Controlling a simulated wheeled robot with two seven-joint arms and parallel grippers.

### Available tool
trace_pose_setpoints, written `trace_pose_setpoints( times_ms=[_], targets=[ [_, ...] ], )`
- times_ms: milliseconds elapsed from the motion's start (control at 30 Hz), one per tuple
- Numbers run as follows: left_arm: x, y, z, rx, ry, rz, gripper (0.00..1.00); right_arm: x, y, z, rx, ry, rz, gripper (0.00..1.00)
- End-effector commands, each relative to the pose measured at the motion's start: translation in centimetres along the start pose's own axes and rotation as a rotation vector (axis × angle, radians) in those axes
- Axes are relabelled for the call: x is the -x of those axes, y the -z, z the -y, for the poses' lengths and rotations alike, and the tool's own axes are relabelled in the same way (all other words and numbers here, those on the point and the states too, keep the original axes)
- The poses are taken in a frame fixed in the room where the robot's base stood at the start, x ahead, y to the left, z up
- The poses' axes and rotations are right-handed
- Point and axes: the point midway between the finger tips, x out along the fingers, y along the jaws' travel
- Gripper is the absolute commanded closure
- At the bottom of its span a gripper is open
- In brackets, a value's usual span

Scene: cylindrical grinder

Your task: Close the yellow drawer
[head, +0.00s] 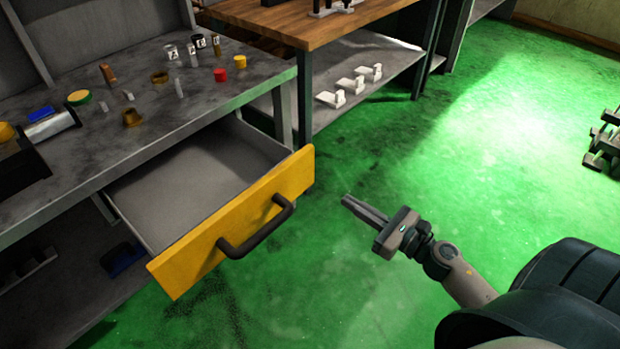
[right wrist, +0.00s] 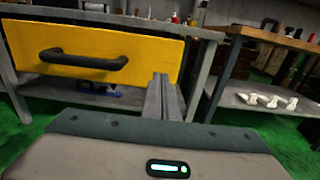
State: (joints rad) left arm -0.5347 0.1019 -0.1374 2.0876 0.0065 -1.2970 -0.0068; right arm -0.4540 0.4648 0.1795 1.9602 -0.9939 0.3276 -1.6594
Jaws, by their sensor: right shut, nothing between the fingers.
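The yellow drawer (head: 288,182) is pulled out from under the grey metal workbench (head: 200,122), and its grey inside looks empty. A dark bar handle (head: 258,232) is on its yellow front. My right gripper (head: 346,202) is shut and empty, to the right of the drawer front and apart from it in the head view. In the right wrist view the shut fingers (right wrist: 163,82) point toward the right end of the yellow front (right wrist: 105,68), with the handle (right wrist: 84,60) to their left. My left gripper is not in view.
Small parts, including a red cap (head: 220,75) and a yellow cap (head: 239,62), stand on the bench. A wooden-topped table (head: 330,28) with a lower shelf (head: 360,70) stands behind.

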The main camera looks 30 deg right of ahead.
Motion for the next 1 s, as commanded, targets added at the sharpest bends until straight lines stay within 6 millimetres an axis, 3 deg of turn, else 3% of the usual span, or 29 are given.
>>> trace_pose_setpoints(
  times_ms=[367,1000],
  targets=[
    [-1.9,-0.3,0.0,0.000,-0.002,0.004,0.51,-3.1,-0.2,0.1,-0.001,0.000,0.001,1.00],
    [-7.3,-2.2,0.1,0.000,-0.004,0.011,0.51,-12.5,-0.1,0.1,-0.002,0.001,0.000,1.00]
  ],
)
